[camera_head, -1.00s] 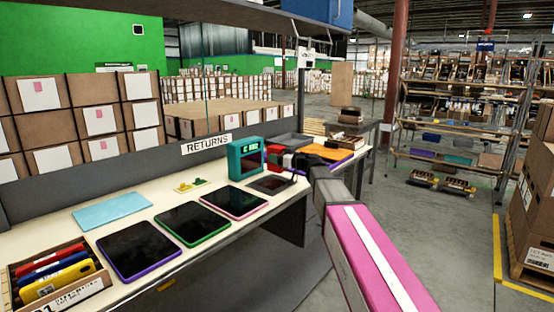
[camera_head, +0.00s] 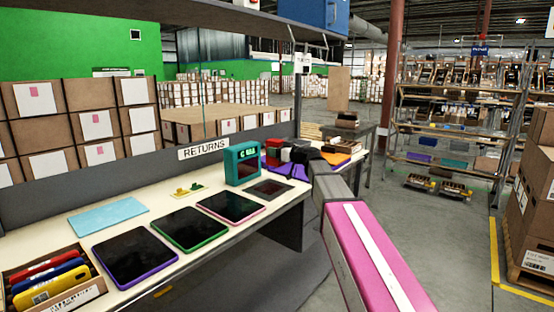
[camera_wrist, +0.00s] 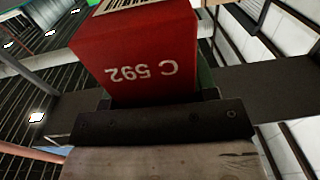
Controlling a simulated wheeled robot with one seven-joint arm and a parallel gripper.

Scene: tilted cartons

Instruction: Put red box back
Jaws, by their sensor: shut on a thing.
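The red box (camera_wrist: 135,50) fills the upper middle of the wrist view. It shows the upside-down marking "C 592" and a white barcode label at its top edge. My gripper (camera_wrist: 155,110) is shut on it, its dark body across the base of the box. In the head view, the red box (camera_head: 273,151) shows small at the end of my arm, above the far end of the bench and right of the teal display device (camera_head: 242,162). My gripper (camera_head: 288,154) partly hides it there. I cannot tell how far it is above the bench.
The white bench (camera_head: 115,222) carries several tablets (camera_head: 180,228), a light blue sheet (camera_head: 108,216) and a carton with coloured items (camera_head: 85,297) at the front left. Purple and orange items lie near my gripper. Shelving (camera_head: 455,130) and stacked cartons (camera_head: 535,205) stand right. Floor between is clear.

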